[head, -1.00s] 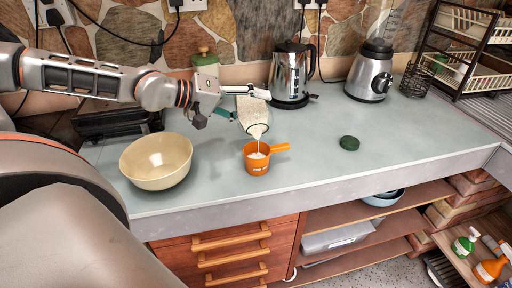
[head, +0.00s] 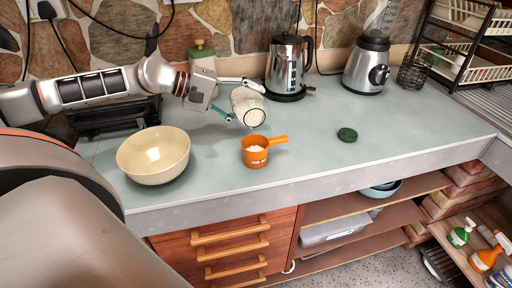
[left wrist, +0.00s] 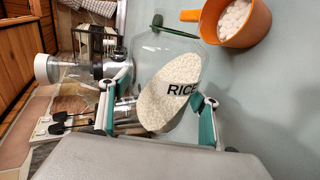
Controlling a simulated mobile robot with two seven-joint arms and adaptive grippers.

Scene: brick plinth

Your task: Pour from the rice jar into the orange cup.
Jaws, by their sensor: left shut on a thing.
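The clear rice jar (head: 248,104), with white rice inside and a green rim, is held tilted above the counter, behind and a little left of the cup. Its label reads RICE in the left wrist view (left wrist: 178,88). My left gripper (head: 233,100) is shut around the jar's sides. The orange cup (head: 255,158) stands upright on the counter with its handle pointing right. No stream of rice shows between jar and cup. My right gripper is not in view.
A cream bowl (head: 154,166) stands left of the cup. A green lid (head: 347,135) lies to the right. A kettle (head: 288,68), a blender (head: 368,64) and a dish rack (head: 470,40) stand at the back. The counter right of the cup is mostly clear.

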